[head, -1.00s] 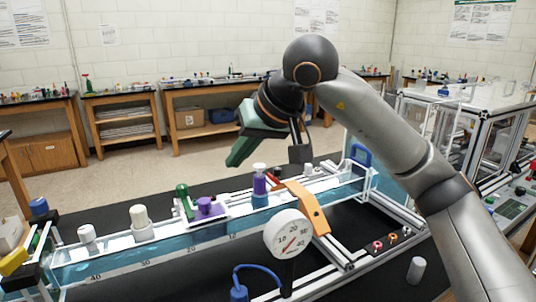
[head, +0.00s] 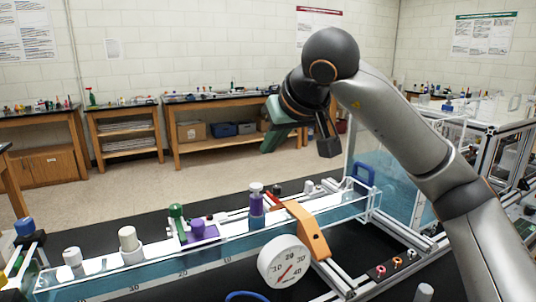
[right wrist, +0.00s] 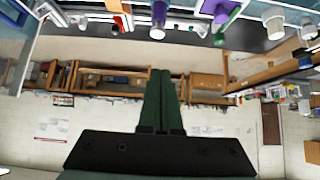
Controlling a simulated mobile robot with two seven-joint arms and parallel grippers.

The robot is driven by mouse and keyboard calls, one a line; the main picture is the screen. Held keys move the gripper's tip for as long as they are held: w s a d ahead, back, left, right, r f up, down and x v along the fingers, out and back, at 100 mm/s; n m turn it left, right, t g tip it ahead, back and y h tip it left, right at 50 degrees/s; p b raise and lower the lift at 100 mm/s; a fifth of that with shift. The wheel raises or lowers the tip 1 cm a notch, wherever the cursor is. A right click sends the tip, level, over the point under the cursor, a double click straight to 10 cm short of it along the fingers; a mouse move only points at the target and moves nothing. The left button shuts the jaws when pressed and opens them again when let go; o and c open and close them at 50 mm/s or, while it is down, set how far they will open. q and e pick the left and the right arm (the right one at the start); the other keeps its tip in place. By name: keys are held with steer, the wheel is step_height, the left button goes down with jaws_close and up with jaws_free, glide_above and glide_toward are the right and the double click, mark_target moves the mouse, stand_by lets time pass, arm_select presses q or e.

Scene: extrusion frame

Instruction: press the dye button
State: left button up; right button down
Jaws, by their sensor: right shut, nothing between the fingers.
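On the long clear flume (head: 150,278) in the head view stands a purple cylinder with a white top (head: 256,202). Left of it is a purple block (head: 203,230) beside a green-capped post (head: 177,220). I cannot tell which part is the dye button. My right gripper (head: 271,143) has green fingers, shut and empty, in the air above and beyond the flume, apart from everything. In the right wrist view its fingers (right wrist: 160,75) lie together; a purple part (right wrist: 222,14) and a green part (right wrist: 159,12) show at the top edge. My left gripper is out of view.
An orange bracket (head: 308,232) crosses the flume, with a round white dial (head: 284,262) in front. A blue handle (head: 364,175) stands at its right end. White knobs (head: 128,240) stand at left. Wooden benches (head: 222,118) line the back wall.

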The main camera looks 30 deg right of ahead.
glide_above(255, 191)
steer(key=s, duration=0.2)
step_height(255, 191, down, 6)
steer(key=r, duration=0.1)
step_height(255, 191, down, 4)
steer(key=shift+f, duration=0.45)
step_height(255, 191, down, 2)
steer(key=shift+f+b, duration=0.1)
steer(key=shift+b, duration=0.35)
steer(key=shift+r, duration=0.2)
steer(key=v, duration=1.2)
steer(key=shift+s+r, duration=0.15)
